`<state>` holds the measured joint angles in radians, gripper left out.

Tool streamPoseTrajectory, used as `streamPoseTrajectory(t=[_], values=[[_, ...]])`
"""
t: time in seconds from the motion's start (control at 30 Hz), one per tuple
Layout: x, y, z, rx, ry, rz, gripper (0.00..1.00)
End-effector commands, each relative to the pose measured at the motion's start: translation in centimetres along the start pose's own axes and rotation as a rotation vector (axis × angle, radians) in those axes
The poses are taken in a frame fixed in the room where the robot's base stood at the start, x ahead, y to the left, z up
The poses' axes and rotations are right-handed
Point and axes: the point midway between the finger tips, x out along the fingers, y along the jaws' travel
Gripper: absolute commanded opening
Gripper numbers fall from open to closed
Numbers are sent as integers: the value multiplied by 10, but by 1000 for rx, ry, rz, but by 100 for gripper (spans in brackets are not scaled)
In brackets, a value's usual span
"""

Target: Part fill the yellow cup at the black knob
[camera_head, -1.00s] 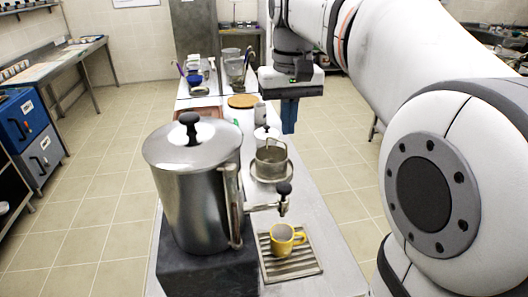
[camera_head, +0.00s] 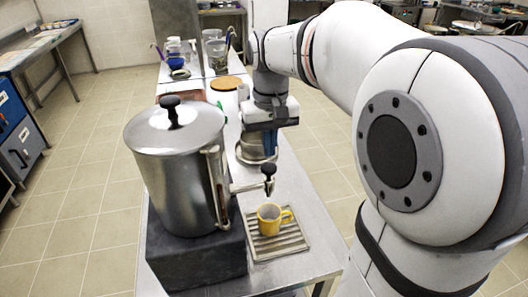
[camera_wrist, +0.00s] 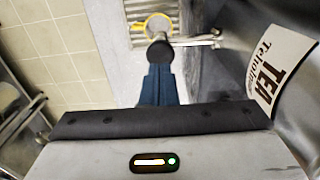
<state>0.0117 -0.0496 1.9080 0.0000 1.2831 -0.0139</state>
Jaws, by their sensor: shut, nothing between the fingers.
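The yellow cup (camera_head: 267,222) stands upright on a ribbed drip tray (camera_head: 294,241), beneath the tap of a large steel pot (camera_head: 180,175). The black knob (camera_head: 268,169) tops that tap, just above the cup. My gripper (camera_head: 270,152) is shut and empty, its blue fingers pointing down behind the knob in the head view. In the wrist view, the fingertips (camera_wrist: 160,68) reach to the lower edge of the black knob (camera_wrist: 160,53); I cannot tell whether they touch. The cup's rim (camera_wrist: 152,18) shows beyond the knob, partly hidden. The cup's contents are unclear.
The pot stands on a dark block (camera_head: 195,262) at the left. A steel pot (camera_head: 252,150) is partly hidden behind my gripper. A round wooden lid (camera_head: 226,83) and several vessels stand farther back. The counter right of the tray is clear.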

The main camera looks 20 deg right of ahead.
Motion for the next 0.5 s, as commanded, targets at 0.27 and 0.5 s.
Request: streamPoseTrajectory(t=[0.27, 0.5], values=[[28, 0, 0, 1, -2, 0, 0], [30, 0, 0, 1, 1, 0, 0]])
